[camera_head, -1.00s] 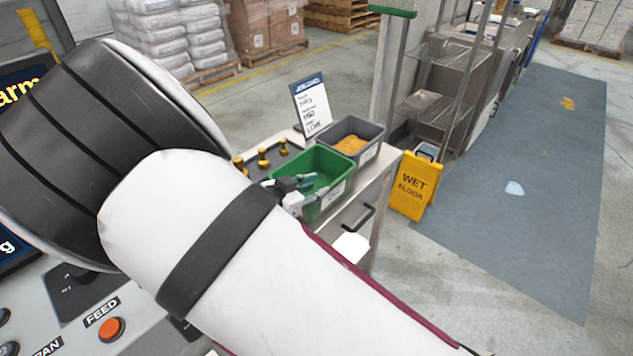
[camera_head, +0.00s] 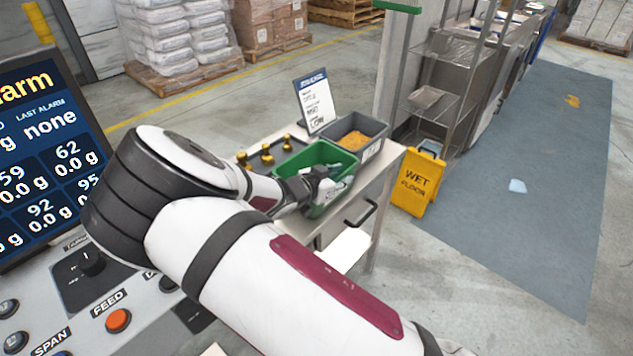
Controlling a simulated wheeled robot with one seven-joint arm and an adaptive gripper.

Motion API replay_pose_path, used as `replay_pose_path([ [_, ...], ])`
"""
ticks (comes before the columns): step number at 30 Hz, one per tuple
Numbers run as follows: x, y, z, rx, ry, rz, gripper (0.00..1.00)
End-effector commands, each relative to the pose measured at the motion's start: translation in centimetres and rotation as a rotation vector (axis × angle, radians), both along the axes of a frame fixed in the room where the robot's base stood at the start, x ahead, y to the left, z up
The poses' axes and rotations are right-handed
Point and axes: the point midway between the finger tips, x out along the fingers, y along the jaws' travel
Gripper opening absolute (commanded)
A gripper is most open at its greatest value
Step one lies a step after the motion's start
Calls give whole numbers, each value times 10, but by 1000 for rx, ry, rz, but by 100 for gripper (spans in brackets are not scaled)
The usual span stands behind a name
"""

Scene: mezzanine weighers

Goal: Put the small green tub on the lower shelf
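The small green tub (camera_head: 301,157) stands upright on the bench top, left of a grey tub (camera_head: 374,131) of orange-yellow contents. A white label is on its near side, partly hidden by my gripper (camera_head: 338,187). My gripper is at the near rim of the green tub, its fingers around or against the near wall; whether they are closed on it cannot be made out. A small pale teal thing shows inside the tub. A wire rack stands to the right, with an upper shelf (camera_head: 447,47) and a lower shelf (camera_head: 443,103) holding a metal tray.
Brass weights (camera_head: 267,154) stand left of the tub, with a sign card (camera_head: 315,102) behind. A yellow wet-floor sign (camera_head: 416,184) stands between bench and rack. A control console (camera_head: 60,290) is at the near left. The blue-grey floor mat (camera_head: 530,200) is mostly clear.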

Motion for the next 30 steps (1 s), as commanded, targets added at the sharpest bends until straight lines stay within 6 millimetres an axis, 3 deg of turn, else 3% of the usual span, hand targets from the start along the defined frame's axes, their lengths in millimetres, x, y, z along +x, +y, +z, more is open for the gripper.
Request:
replay_pose_path([
  [5,0,0,0,0,0,0,25],
  [8,0,0,0,0,0,-1,3],
  [9,0,0,0,0,0,-1,0],
  [23,0,0,1,0,0,-1,0],
  [30,0,0,14,2,0,-2,0],
])
